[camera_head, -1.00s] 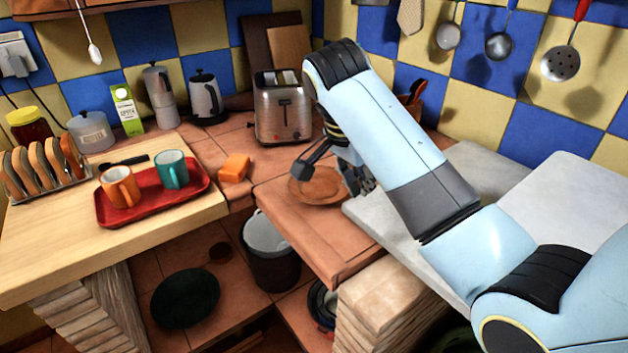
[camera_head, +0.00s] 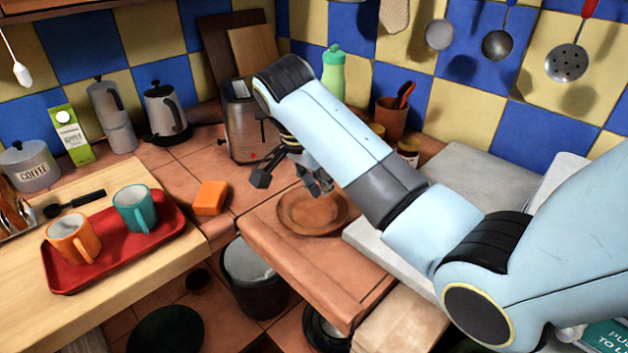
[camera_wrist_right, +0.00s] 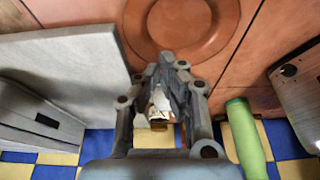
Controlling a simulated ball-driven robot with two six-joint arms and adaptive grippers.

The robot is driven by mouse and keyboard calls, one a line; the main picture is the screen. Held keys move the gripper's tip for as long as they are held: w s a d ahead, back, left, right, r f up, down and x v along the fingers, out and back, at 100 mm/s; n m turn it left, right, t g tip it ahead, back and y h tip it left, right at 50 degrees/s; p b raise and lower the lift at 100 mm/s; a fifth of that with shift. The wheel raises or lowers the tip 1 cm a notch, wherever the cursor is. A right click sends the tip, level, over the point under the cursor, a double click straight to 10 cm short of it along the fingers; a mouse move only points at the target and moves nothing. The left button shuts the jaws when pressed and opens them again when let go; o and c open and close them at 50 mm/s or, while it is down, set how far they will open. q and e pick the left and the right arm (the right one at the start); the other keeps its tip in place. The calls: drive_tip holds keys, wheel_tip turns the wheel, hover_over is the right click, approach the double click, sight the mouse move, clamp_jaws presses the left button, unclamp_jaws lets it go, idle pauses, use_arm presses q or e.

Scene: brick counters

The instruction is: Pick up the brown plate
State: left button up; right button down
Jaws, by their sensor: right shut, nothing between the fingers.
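The brown plate (camera_head: 308,217) lies flat on the terracotta counter, near its front edge. It also shows at the top of the right wrist view (camera_wrist_right: 160,40), cut off by the frame edge. My right gripper (camera_head: 320,187) appears at the plate's far rim in the head view. In the wrist view its fingers (camera_wrist_right: 165,68) are together, pointing at the plate's rim, with nothing held. I cannot tell the exact gap between the fingertips and the plate. My left gripper is not in view.
A grey slab (camera_head: 362,240) lies close right of the plate. A toaster (camera_head: 240,130) and a green bottle (camera_head: 333,72) stand behind. An orange block (camera_head: 210,198) and a red tray (camera_head: 112,262) with two mugs are to the left. A bin (camera_head: 250,285) stands below the counter.

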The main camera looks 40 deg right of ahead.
sight(318, 223)
drive_tip(key=x, duration=0.6)
drive_tip(key=a, duration=0.3)
drive_tip(key=shift+s+f+p, duration=0.1)
drive_tip(key=shift+f+p, duration=0.1)
drive_tip(key=shift+p, duration=0.15)
drive_tip(key=shift+a, duration=0.45)
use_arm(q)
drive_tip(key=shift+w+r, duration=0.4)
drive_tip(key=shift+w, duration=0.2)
